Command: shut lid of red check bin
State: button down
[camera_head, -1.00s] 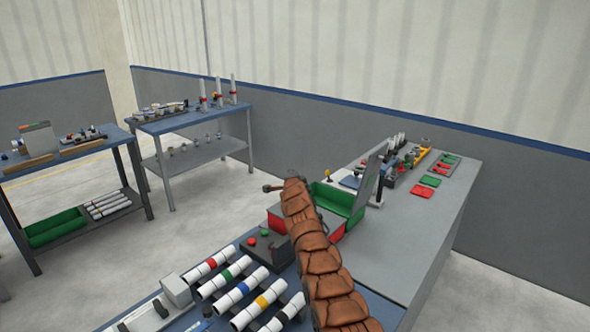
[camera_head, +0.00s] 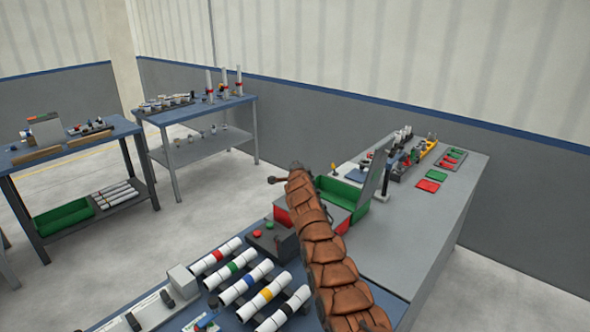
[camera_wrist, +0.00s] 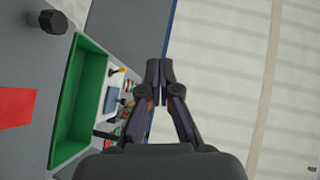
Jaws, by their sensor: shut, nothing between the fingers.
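The red check bin (camera_head: 283,215) stands on the bench, mostly hidden behind my brown arm in the head view. Its top looks grey and flat, but the arm covers much of it, so I cannot tell its lid's state for certain. In the wrist view a red patch (camera_wrist: 14,97) lies on a grey surface at the left edge. Beside it, a green bin (camera_head: 342,190) is open with a grey lid (camera_head: 378,170) standing up; its hollow shows in the wrist view (camera_wrist: 82,105). My gripper (camera_head: 273,181) is above the red bin's left side, fingers shut and empty (camera_wrist: 158,68).
A small box with red and green buttons (camera_head: 268,240) sits left of the red bin. White pipes with coloured bands (camera_head: 245,285) lie in front. Red and green plates (camera_head: 430,182) and small parts lie farther back. The grey bench right of the arm (camera_head: 400,245) is clear.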

jog(key=r, duration=0.2)
jog(key=shift+s+a+r, duration=0.15)
jog(key=shift+a+r, duration=0.1)
jog(key=shift+r, duration=0.15)
